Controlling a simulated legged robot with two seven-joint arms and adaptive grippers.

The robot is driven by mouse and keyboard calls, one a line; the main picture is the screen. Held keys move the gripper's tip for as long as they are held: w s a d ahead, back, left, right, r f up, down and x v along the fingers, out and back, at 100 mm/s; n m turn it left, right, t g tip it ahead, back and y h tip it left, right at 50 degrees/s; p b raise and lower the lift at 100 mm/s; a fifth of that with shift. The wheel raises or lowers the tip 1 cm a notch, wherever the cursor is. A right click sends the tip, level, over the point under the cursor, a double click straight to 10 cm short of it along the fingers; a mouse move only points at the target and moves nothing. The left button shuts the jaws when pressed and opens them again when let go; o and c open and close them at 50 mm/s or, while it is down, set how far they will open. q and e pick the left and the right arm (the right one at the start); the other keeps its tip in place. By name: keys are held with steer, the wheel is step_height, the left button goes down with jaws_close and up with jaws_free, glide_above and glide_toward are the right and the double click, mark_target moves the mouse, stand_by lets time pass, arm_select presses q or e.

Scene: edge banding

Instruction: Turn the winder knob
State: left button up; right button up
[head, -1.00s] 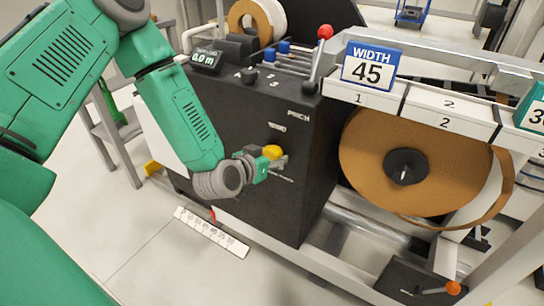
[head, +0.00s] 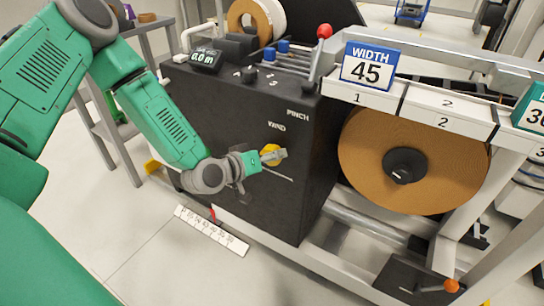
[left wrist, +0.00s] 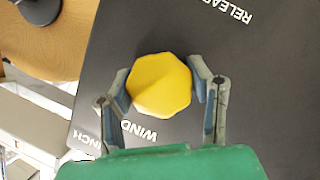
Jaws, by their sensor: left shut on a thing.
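The winder knob (head: 270,151) is yellow and sits on the front of the black machine box (head: 240,200), below the word WIND. In the left wrist view the knob (left wrist: 159,85) is a many-sided yellow disc. My left gripper (head: 268,158) is at the knob and shut on it. In the left wrist view its two fingers (left wrist: 162,88) lie on either side of the knob. The knob is partly hidden by the gripper in the head view. My right gripper is not in view.
A brown band roll (head: 440,170) hangs right of the box, under a WIDTH 45 sign (head: 371,66). A display (head: 205,59) reads 0.0 m, beside levers, one with a red ball (head: 324,31). A white scale strip (head: 212,231) lies low in front.

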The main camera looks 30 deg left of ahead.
arm_select(q)
steer(key=shift+a+f, duration=0.1)
steer(key=shift+a, duration=0.05)
steer(key=o, duration=1.2)
steer(key=shift+c, duration=0.2)
steer(key=v, duration=1.2)
steer(key=shift+f, duration=0.15)
steer(key=s+d+f+m+g+y+p, duration=0.1)
steer(key=s+d+f+m+g+p, duration=0.2)
steer(key=s+g+p, duration=0.3)
steer(key=s+d+f+m+g+y+p, duration=0.2)
steer(key=s+d+f+g+p, duration=0.2)
steer(key=s, duration=1.1)
steer(key=f+g+p, duration=0.1)
steer(key=g, duration=0.2)
steer(key=shift+s+m+p, duration=0.3)
steer(key=shift+m+p, duration=0.05)
steer(key=shift+m, duration=0.05)
